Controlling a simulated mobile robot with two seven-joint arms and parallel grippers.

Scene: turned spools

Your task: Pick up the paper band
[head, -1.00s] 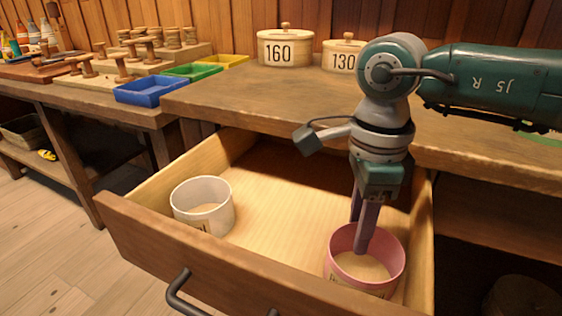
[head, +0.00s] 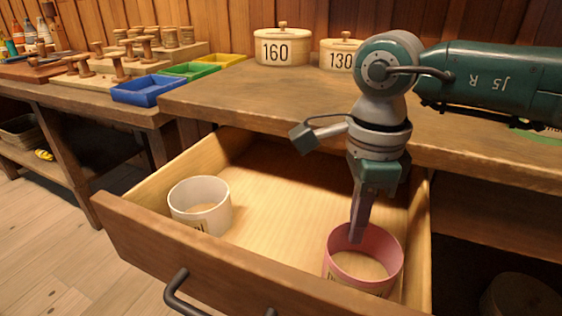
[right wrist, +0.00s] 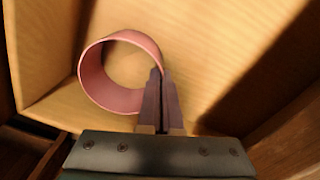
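A pink paper band (head: 386,246) stands in the open drawer at its front right. It is an open ring, with the drawer floor showing through it and part of a label at its lower front. My right gripper (head: 356,236) points down at the band's back left rim. In the right wrist view, the fingers (right wrist: 159,78) are close together, pinching the wall of the pink band (right wrist: 92,75). A white paper band (head: 201,203) with a dark-lettered label stands at the drawer's left. My left gripper is not in view.
The drawer (head: 250,264) is pulled out, and its front and side walls surround both bands. The bench top (head: 250,100) overhangs its back. Round boxes marked 160 (head: 283,48) and 130 (head: 340,55) stand behind. The drawer floor between the bands is clear.

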